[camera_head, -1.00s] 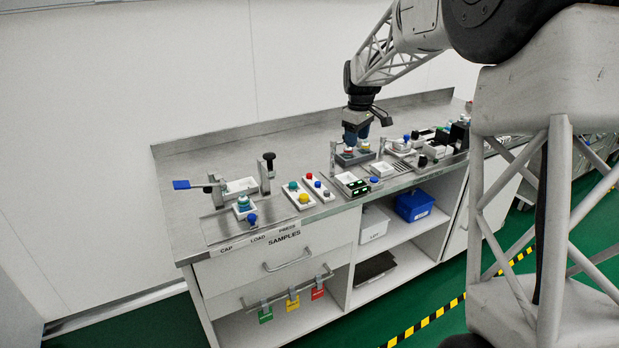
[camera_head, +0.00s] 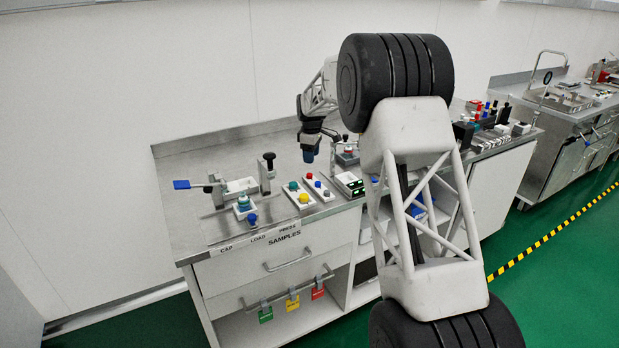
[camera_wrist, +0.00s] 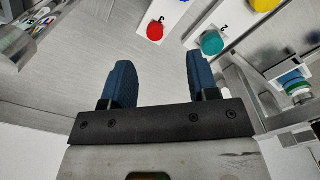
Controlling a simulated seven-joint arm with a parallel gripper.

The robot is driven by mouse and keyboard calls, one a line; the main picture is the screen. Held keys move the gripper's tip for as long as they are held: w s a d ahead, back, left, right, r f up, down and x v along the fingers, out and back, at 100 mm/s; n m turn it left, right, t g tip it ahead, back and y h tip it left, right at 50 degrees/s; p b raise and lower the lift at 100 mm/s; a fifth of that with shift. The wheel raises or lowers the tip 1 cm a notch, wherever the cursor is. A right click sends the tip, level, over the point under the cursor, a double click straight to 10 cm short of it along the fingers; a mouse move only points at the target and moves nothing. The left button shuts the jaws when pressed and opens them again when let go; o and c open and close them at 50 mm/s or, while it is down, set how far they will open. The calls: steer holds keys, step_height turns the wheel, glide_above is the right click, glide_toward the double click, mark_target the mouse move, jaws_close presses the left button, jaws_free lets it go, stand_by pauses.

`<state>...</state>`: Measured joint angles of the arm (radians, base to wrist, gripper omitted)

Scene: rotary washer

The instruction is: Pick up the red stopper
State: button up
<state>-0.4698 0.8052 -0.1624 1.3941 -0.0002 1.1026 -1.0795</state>
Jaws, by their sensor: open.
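The red stopper (camera_head: 309,175) sits at the back end of a narrow white rack (camera_head: 315,184), with a blue and a grey stopper on the same rack. It shows in the wrist view as a red disc (camera_wrist: 155,32) near the top middle. My gripper (camera_head: 309,156) hangs above the bench, just behind and above the rack. In the wrist view my gripper's blue fingers (camera_wrist: 159,72) are apart with nothing between them. The red stopper lies beyond the fingertips, roughly in line with the gap.
A second white rack (camera_head: 299,196) with teal and yellow tops stands close on the left. The press stand (camera_head: 266,172) is further left. A dark box with green displays (camera_head: 354,185) is close on the right. A grey block with a red-topped piece (camera_head: 348,150) stands behind it.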

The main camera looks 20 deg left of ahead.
mark_target(309, 174)
steer(key=shift+w+a+f, duration=0.2)
steer(key=shift+a+f, duration=0.25)
steer(key=shift+a, duration=0.1)
steer(key=shift+f, duration=0.1)
steer(key=shift+f, duration=1.2)
steer(key=shift+w+f, duration=0.15)
steer(key=shift+f, duration=1.15)
steer(key=shift+w+f, duration=0.1)
steer(key=shift+f, duration=1.2)
steer(key=c, duration=1)
